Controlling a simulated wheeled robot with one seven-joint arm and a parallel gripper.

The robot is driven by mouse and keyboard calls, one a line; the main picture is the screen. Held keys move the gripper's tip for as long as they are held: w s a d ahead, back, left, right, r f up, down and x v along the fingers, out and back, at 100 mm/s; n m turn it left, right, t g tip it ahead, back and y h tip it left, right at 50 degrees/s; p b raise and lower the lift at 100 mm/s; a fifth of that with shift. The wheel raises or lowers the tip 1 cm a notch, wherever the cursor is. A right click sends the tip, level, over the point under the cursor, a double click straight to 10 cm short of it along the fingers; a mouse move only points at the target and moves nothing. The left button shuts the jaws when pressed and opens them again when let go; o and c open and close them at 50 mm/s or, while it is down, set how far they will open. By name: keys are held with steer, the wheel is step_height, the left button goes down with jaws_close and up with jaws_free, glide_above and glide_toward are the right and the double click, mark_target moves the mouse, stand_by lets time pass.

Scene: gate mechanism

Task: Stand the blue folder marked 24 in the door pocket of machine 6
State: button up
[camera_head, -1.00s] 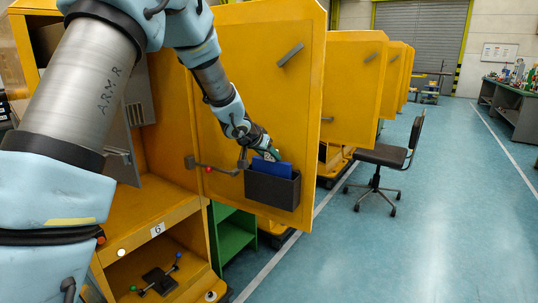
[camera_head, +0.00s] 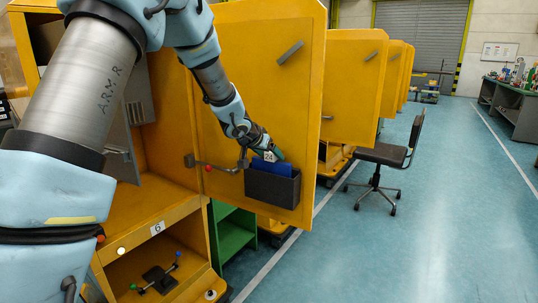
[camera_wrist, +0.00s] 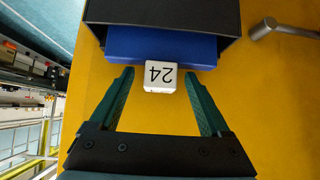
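The blue folder (camera_head: 271,169) stands in the dark door pocket (camera_head: 273,188) on the open yellow door of machine 6 (camera_head: 157,228). Its upper part shows above the pocket's rim. Its white tab marked 24 (camera_head: 268,157) sticks up from the folder's top edge. In the wrist view the folder (camera_wrist: 160,44) is inside the pocket (camera_wrist: 165,12), and the tab (camera_wrist: 160,76) lies between my fingers. My gripper (camera_wrist: 163,80) is open, with a gap on both sides of the tab. It also shows just above the folder in the head view (camera_head: 272,152).
A bent metal handle (camera_head: 225,170) with a red part is beside the pocket on the door. A green shelf (camera_head: 233,232) stands below. A black chair (camera_head: 378,155) is to the right. The blue floor further right is clear.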

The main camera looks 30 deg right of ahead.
steer(key=p+v, duration=0.2)
steer(key=v, duration=0.8)
steer(key=shift+s+a+r, duration=0.2)
steer(key=shift+a+r, duration=0.05)
stand_by(0.3)
